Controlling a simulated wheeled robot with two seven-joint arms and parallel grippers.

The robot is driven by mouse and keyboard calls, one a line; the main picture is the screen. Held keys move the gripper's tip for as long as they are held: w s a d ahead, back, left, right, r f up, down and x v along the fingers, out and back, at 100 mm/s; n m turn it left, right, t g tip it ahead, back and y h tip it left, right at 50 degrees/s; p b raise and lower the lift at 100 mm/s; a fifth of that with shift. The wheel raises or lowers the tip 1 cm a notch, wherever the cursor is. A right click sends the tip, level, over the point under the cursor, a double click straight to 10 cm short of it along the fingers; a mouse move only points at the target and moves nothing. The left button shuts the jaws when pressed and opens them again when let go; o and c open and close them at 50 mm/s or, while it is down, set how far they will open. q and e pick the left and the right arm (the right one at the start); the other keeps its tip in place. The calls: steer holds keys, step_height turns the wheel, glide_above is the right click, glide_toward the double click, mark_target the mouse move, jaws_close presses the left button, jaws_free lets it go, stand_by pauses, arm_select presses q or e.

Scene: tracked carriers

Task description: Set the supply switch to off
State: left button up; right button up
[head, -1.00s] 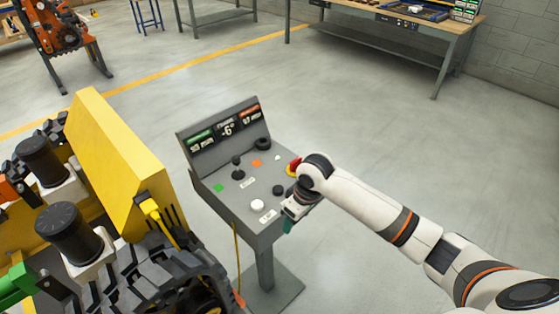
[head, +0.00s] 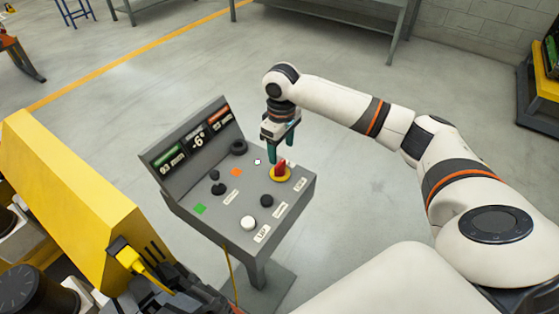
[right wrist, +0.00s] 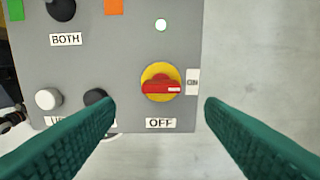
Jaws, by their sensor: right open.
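The supply switch (head: 281,172) is a red rotary handle on a yellow disc, at the right of the grey console's sloped panel. In the right wrist view the red handle (right wrist: 161,87) lies level, its white mark at the right end facing the ON label (right wrist: 193,82). The OFF label (right wrist: 161,123) sits below the disc. My right gripper (head: 282,150) is open and points down over the switch, its teal fingers apart on either side. In the wrist view the handle lies between the fingers, with no contact visible. My left gripper is out of view.
The console (head: 205,225) also carries a white button (head: 248,223), black knobs (head: 267,200), a small joystick (head: 217,185) and an upright display (head: 190,140). A yellow machine (head: 70,200) stands close at left. The floor behind the console is clear.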

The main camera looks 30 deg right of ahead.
mark_target(280, 164)
steer(key=f, duration=0.3)
steer(key=shift+w+f, duration=0.2)
steer(key=shift+f, duration=0.2)
step_height(280, 164, down, 3)
steer(key=shift+f+p, duration=0.1)
steer(key=shift+p, duration=0.4)
steer(key=shift+f, duration=0.25)
steer(key=shift+c, duration=1)
steer(key=c, duration=0.8)
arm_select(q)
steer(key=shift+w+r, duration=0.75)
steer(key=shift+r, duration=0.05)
